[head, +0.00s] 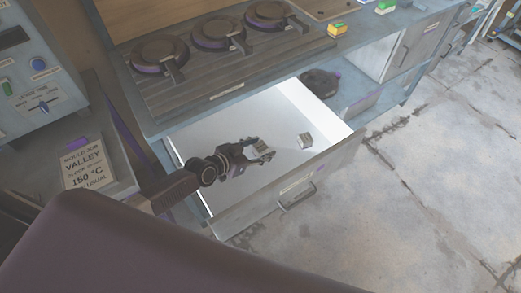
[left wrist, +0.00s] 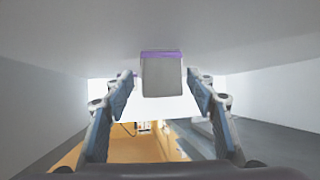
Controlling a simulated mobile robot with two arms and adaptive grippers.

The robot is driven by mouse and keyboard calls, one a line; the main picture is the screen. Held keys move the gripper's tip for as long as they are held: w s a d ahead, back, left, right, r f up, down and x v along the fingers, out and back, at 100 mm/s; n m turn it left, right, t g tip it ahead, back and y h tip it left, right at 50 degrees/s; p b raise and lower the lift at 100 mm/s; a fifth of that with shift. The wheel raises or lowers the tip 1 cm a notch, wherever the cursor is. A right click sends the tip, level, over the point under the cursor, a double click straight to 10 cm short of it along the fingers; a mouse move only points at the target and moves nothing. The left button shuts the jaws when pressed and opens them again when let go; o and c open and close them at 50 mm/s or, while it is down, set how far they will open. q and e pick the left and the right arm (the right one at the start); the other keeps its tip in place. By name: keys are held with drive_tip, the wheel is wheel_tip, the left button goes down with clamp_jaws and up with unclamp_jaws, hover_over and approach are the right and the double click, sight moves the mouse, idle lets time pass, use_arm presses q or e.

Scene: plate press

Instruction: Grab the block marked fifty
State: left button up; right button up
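An open drawer (head: 232,214) with a pale inside holds two small grey blocks. One block (head: 261,148) is at the tips of my left gripper (head: 262,152). The other block (head: 304,140) lies to the right on the drawer floor, apart from the gripper. In the left wrist view a grey block with a purple band (left wrist: 161,76) is between the fingertips of my left gripper (left wrist: 163,84), with a gap on each side. The fingers are open. I cannot read a number on either block. My right gripper is not in view.
The drawer's walls surround my left gripper. Above is a bench with several round presses (head: 220,32), a yellow block (head: 337,30) and a green block (head: 386,7). A sign (head: 84,163) stands at left. Open floor (head: 430,140) lies to the right.

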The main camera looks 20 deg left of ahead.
use_arm(q)
clamp_jaws()
